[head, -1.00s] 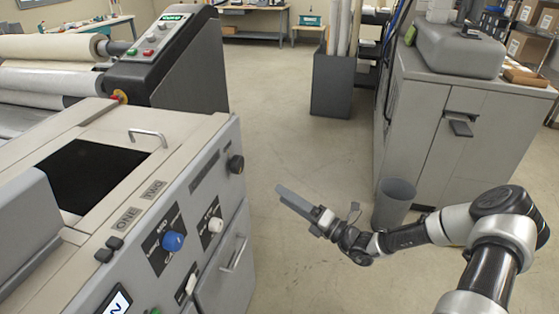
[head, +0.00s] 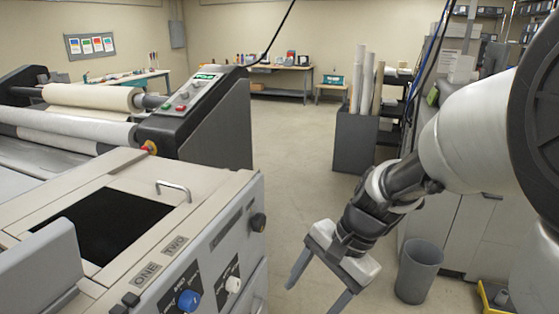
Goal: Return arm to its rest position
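My gripper (head: 315,294) hangs at the lower middle right of the head view, pointing down toward the floor. Its two grey fingers are spread apart, and nothing shows between them. The lower fingertip is cut near the bottom edge of the picture.
A grey bin (head: 418,270) stands on the floor just right of my gripper, before a grey cabinet (head: 480,230) partly hidden by my arm. A dark box with rolls (head: 355,140) stands farther back. The aisle floor (head: 290,190) is clear.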

